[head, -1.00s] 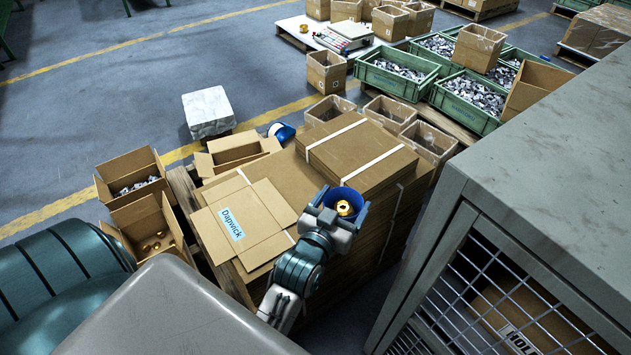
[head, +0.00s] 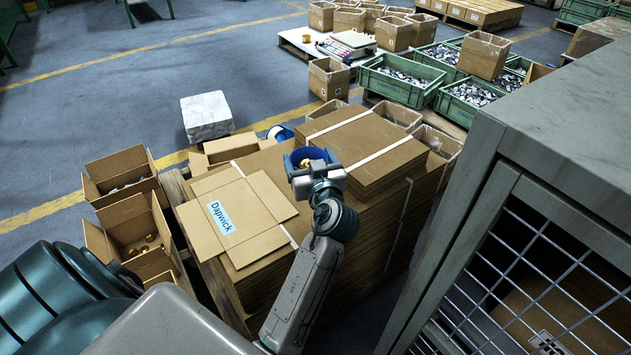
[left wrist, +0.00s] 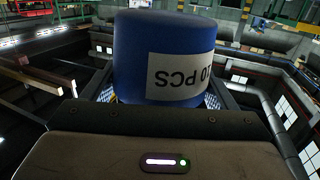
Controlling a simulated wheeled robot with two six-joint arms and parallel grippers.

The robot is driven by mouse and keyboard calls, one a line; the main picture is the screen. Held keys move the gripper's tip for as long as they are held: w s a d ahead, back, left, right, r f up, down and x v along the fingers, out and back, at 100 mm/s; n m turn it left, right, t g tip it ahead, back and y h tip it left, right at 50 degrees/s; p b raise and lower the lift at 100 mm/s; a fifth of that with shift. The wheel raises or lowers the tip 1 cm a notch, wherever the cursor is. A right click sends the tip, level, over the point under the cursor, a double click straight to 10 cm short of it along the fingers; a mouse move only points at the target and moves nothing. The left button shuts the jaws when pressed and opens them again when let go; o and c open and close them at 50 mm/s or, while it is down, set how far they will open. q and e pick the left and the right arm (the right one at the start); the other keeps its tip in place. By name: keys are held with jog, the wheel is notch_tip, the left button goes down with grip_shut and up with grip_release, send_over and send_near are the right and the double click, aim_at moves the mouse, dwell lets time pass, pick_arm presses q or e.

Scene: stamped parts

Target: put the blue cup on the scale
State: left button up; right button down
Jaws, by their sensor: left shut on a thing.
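The blue cup (head: 296,161) is in my left gripper (head: 318,172), above the stack of flat cardboard. Gold-coloured parts show inside the cup. In the left wrist view the cup (left wrist: 135,60) fills the upper middle, with a white label reading "PCS" upside down; the gripper is shut on it. The scale (head: 348,42), pale with red edging, stands far off at the top of the head view on a low light platform, well apart from the cup. My right gripper is not in view.
The cardboard stack (head: 255,215) lies below the cup. Open boxes (head: 130,240) stand at left, and a blue and white object (head: 281,132) behind. A carton (head: 328,78) and green crates (head: 400,80) stand near the scale. A grey mesh cabinet (head: 540,150) fills the right.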

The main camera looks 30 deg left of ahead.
pick_arm(q)
notch_tip(320, 180, down, 8)
jog(key=shift+f+b, duration=0.2)
jog(key=shift+b, duration=0.25)
jog(key=shift+f, duration=0.1)
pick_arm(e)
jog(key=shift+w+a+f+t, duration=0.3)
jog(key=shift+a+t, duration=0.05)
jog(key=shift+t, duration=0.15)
pick_arm(q)
jog(key=shift+f, duration=0.1)
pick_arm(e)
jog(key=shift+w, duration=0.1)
pick_arm(q)
jog(key=o, duration=0.9)
jog(key=shift+o, duration=1.2)
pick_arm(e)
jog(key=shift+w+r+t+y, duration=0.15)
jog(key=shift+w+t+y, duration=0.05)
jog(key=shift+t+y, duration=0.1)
